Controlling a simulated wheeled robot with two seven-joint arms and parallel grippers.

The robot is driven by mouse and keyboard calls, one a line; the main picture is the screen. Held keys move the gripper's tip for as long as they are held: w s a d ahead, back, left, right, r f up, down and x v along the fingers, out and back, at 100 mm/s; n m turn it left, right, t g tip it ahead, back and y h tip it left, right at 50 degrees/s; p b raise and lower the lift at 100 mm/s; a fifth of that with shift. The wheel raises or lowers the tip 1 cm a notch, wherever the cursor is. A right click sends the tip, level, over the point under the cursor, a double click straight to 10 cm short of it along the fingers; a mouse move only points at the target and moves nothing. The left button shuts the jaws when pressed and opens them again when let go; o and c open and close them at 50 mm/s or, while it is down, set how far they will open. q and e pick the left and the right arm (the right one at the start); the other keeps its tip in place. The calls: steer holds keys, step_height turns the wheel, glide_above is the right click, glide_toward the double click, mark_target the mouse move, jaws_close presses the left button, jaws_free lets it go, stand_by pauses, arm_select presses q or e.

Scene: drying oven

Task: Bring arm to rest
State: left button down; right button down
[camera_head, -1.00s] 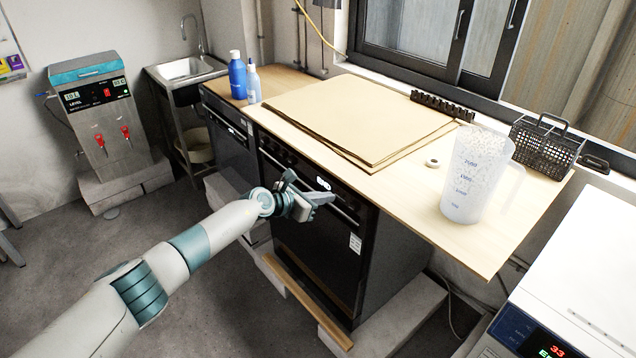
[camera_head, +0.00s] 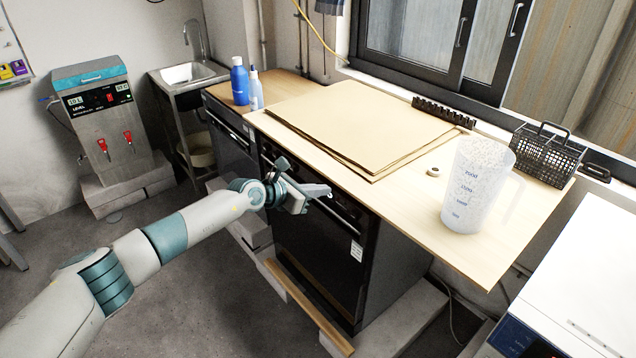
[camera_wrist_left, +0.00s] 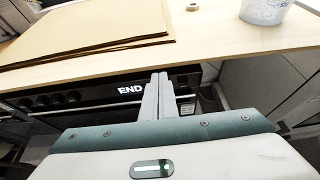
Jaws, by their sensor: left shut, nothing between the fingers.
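My left gripper (camera_head: 322,191) is shut and empty in front of the black oven (camera_head: 312,255), just below the front edge of the wooden worktop. Its arm comes in from the lower left. In the left wrist view the two fingers of the gripper (camera_wrist_left: 160,82) lie together, pointing at the oven's upper front. I cannot tell from these views whether the fingers touch the oven. My right gripper is not in view.
A white machine (camera_head: 590,270) stands at the lower right. Floor is free at the lower left.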

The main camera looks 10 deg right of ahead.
arm_select(q)
steer(key=shift+f, duration=0.1)
